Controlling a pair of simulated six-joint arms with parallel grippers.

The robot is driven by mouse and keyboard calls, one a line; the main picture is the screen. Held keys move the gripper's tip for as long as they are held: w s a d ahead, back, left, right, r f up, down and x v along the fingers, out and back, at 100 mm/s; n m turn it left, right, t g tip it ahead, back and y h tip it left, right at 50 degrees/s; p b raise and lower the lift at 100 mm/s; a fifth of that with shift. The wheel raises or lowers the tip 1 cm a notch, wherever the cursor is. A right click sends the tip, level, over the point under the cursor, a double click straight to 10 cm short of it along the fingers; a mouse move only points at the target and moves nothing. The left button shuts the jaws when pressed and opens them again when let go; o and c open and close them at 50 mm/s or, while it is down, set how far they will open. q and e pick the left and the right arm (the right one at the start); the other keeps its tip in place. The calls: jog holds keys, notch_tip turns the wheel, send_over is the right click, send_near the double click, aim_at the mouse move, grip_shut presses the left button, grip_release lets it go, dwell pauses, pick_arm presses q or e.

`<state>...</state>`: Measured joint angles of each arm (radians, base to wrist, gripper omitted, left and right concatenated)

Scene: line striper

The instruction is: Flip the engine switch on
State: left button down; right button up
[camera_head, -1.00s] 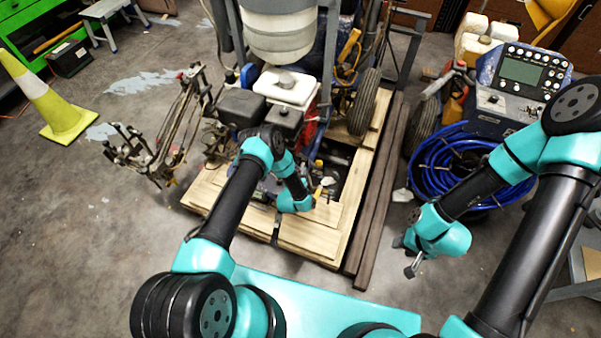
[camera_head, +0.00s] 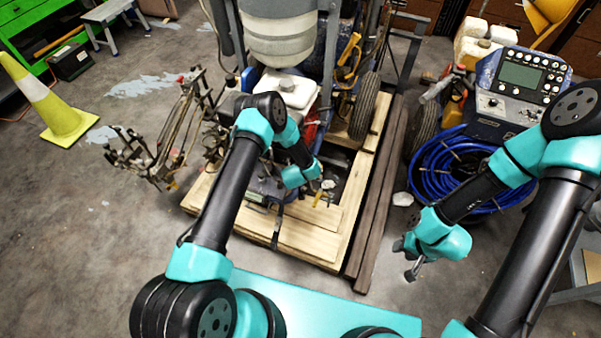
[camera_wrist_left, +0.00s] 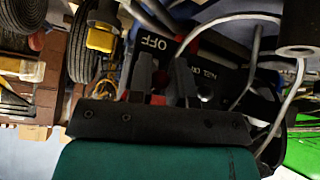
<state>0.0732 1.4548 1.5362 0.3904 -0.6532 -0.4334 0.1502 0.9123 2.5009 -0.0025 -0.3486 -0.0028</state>
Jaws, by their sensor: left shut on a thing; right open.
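The engine (camera_head: 285,90) sits on the wooden pallet, partly covered by my left arm in the head view. In the left wrist view, a dark engine panel (camera_wrist_left: 210,45) carries white "OFF" and "ON" marks. My left gripper (camera_wrist_left: 165,75) is at this panel, its two dark fingers close together between the marks. Red parts show by the fingers; the fingers are shut on what appears to be the engine switch, mostly hidden between them. Its exact position cannot be told. My right gripper (camera_head: 412,270) is open and empty, above the floor right of the pallet.
The pallet (camera_head: 305,243) has dark beams (camera_head: 372,215) along its right side. A blue hose coil (camera_head: 440,165) and a control panel unit (camera_head: 520,80) stand at the right. A yellow cone (camera_head: 55,110) stands at the far left. Open floor lies left of the pallet.

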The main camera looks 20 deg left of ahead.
dwell(0.3)
pick_arm(q)
jog(key=c, duration=1.1)
grip_release()
jog(key=shift+o, duration=0.2)
jog(key=v, duration=1.7)
jog(key=shift+r, duration=0.35)
jog(key=s+a+r+g+h, duration=0.1)
jog(key=s+r+g+h, duration=0.1)
jog(key=s, duration=0.8)
jog(key=s+a+r+g+h, duration=0.2)
jog(key=s+g, duration=0.3)
jog(key=s, duration=0.5)
jog(key=shift+s+a+r, duration=0.2)
jog(key=shift+a+r, duration=0.05)
jog(key=shift+r, duration=0.2)
